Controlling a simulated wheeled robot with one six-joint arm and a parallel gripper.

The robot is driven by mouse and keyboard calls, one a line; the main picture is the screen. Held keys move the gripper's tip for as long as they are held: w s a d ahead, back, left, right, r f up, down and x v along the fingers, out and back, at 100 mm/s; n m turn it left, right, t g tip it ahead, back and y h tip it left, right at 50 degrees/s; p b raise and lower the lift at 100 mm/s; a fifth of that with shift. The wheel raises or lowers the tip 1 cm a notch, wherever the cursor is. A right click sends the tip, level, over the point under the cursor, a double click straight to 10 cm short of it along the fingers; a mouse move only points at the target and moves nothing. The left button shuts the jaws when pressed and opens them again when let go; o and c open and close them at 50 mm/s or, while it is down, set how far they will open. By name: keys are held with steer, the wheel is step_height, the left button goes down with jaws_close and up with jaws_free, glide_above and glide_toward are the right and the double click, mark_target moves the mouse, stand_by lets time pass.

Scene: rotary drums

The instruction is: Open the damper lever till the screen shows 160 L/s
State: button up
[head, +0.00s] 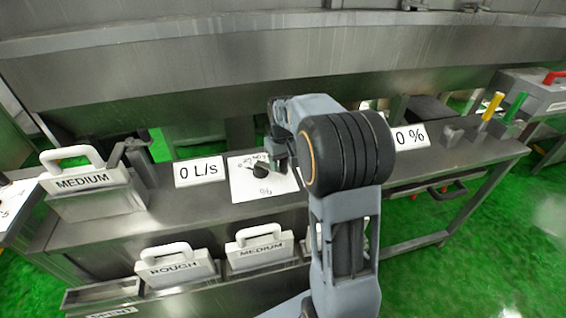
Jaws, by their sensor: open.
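The screen (200,172) reads 0 L/s and stands upright on the steel bench, left of a white dial plate (262,188). The plate has printed marks, a % sign and a small black knob or lever (259,172) on it. I cannot tell whether this is the damper lever. A dark grey upright handle-like part (138,160) stands left of the screen. My gripper (280,160) is open above the back right of the plate, close to the black knob. I cannot tell whether they touch. My arm hides the bench to the right.
A second screen (409,137) reads 0 %. A white-handled MEDIUM block (88,185) stands at the bench's left end. ROUGH (176,265) and MEDIUM (259,249) blocks sit along the front. Yellow (492,106) and green (515,107) handles stand right. A large steel drum (200,70) spans the back.

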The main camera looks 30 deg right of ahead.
steer(key=shift+c, duration=0.5)
jaws_close()
